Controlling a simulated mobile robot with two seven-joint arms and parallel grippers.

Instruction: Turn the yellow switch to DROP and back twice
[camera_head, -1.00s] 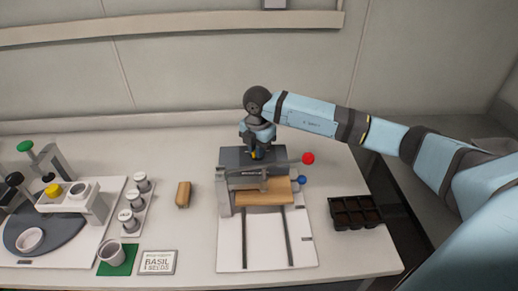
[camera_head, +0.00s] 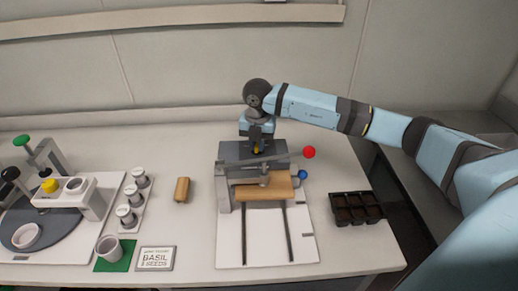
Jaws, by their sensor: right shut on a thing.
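The yellow switch (camera_head: 256,149) shows as a small yellow bit on the dark grey box (camera_head: 232,151) at the back of the press-like machine. My right gripper (camera_head: 257,143) points down from above and is shut on the switch, hiding most of it. The DROP marking and the switch's exact angle cannot be read. My left gripper is not in view.
A lever with a red ball (camera_head: 309,152) and a blue ball (camera_head: 302,174) stick out right of the machine. A seed tray (camera_head: 356,208) stands further right. A wooden block (camera_head: 182,189), jars (camera_head: 131,194) and a cup (camera_head: 109,247) stand left.

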